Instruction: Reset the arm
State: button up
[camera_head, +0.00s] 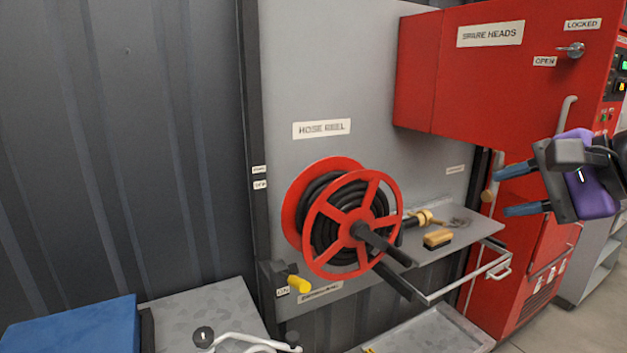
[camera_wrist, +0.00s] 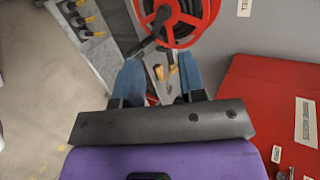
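My gripper (camera_head: 519,190) is at the right of the head view, in front of the red cabinet, with its two blue fingers pointing left. The fingers are spread apart with nothing between them. In the wrist view my gripper (camera_wrist: 160,82) also shows open, with a purple body below the fingers. Beyond the fingers in that view are the red hose reel (camera_wrist: 178,18) and the small shelf. No thing touches the fingers.
The hose reel (camera_head: 350,225) with black hose hangs on a grey panel. A shelf (camera_head: 478,232) beside it holds a brass nozzle (camera_head: 420,218) and a brush (camera_head: 437,239). A red spare heads cabinet (camera_head: 450,80) juts out above. A blue box (camera_head: 75,325) stands at lower left.

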jog(key=s+d+f+n+g+h, duration=0.3)
jog(key=s+n+h, duration=0.4)
jog(key=n, duration=0.5)
jog(key=shift+s+d+f+g, duration=0.4)
jog(key=shift+s+d+f, duration=0.05)
jog(key=shift+s+d, duration=0.2)
dwell(0.6)
